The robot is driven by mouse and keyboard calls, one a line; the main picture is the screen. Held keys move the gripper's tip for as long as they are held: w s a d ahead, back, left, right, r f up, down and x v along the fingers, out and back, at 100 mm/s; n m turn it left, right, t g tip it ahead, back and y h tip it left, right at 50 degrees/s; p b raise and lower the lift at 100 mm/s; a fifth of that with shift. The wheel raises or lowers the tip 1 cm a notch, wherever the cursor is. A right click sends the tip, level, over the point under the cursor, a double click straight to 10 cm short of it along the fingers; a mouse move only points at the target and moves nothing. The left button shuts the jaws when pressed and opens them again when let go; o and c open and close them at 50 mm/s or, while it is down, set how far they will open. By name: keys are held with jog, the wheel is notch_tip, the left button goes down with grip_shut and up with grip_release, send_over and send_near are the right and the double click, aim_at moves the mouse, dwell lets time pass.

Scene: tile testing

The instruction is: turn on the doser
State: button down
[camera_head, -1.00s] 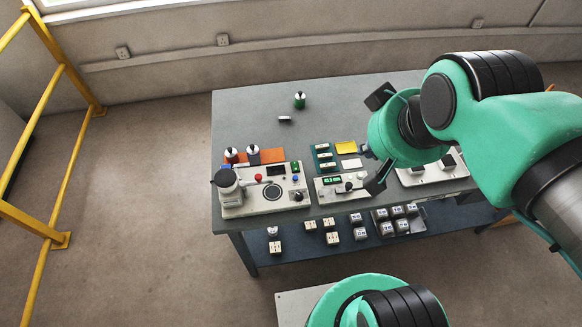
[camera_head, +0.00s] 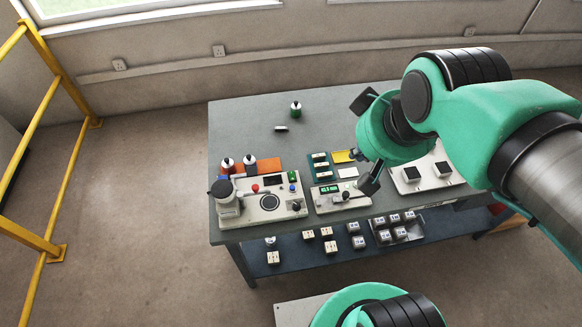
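Two control units stand along the table's front edge, and I cannot tell for sure which one is the doser. The larger pale unit (camera_head: 240,207) at left has a grey-white cylinder head, red, blue and green buttons, a round dark plate and a black knob. The smaller pale unit (camera_head: 326,204) in the middle has a lit green display and a dark knob. My gripper (camera_head: 366,141) is open, its dark fingers spread wide, above the table. Its lower finger appears over the right end of the smaller unit and hides part of it. I see no contact.
A white panel with two black squares (camera_head: 411,174) is at right, partly behind my arm. A green bottle (camera_head: 296,109) is at the back. The table's back left is mostly clear.

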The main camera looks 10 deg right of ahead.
jog(key=w+a+f+n+g+p, duration=0.1)
jog(key=w+a+f+n, duration=0.1)
jog(key=w+f+n, duration=0.3)
jog(key=w+a+f+n+g, duration=0.1)
jog(key=w+f+n, duration=0.1)
jog(key=w, duration=0.6)
jog(key=n+g+p, duration=0.2)
jog(key=n, duration=0.8)
send_over(291, 172)
jog(key=s, duration=0.2)
notch_tip(291, 172, down, 16)
jog(key=shift+f, duration=0.15)
jog(key=shift+w+f, duration=0.1)
jog(key=f, duration=0.4)
jog(key=w+f+b, duration=0.1)
jog(key=f, duration=0.4)
jog(key=w+f+b, duration=0.1)
jog(key=f, duration=0.3)
jog(key=shift+f, duration=0.35)
